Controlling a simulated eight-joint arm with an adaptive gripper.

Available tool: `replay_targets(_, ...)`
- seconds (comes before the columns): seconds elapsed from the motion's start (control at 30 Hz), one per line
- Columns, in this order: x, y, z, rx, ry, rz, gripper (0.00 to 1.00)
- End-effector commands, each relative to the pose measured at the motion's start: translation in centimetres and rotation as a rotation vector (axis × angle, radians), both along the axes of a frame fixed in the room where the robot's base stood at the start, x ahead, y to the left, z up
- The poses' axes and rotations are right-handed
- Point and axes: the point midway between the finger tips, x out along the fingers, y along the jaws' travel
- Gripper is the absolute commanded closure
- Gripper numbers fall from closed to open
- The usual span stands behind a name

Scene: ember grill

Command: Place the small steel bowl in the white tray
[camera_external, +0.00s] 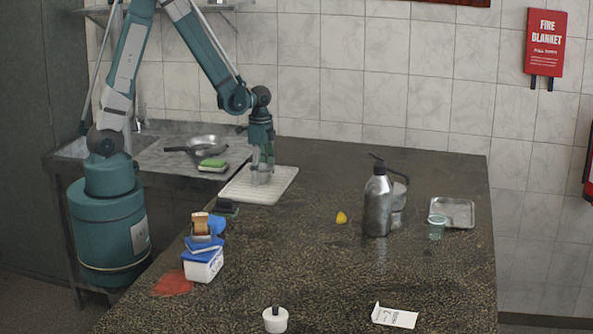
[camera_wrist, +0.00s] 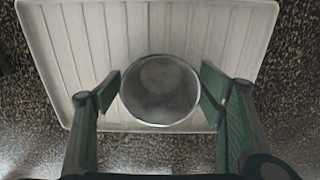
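The small steel bowl (camera_wrist: 160,92) is in the white tray (camera_wrist: 50,50), near the tray's lower edge in the wrist view. In the external view the bowl (camera_external: 262,176) appears upright on the floor of the white tray (camera_external: 284,184). My gripper (camera_external: 262,163) points down over it. In the wrist view the fingertips of my gripper (camera_wrist: 160,75) stand on either side of the bowl, with narrow gaps at its rim, so the gripper looks open around it. The bowl looks empty. Its underside is hidden.
A pan (camera_external: 205,146) and a green-topped sponge (camera_external: 212,164) lie behind the tray at left. A dark block (camera_external: 227,206) and a stacked white-and-blue box (camera_external: 203,265) stand nearer. A steel flask (camera_external: 377,205), lemon piece (camera_external: 341,217), glass (camera_external: 436,228) and metal tray (camera_external: 455,210) are right.

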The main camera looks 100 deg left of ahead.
Motion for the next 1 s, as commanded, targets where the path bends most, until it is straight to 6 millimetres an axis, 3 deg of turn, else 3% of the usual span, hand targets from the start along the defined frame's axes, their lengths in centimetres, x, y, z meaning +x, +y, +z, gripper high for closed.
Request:
replay_targets(0.47,0.0,0.0,0.8,0.000,0.000,0.000,0.32)
replay_targets(1.0,0.0,0.0,6.2,0.000,0.000,0.000,0.32)
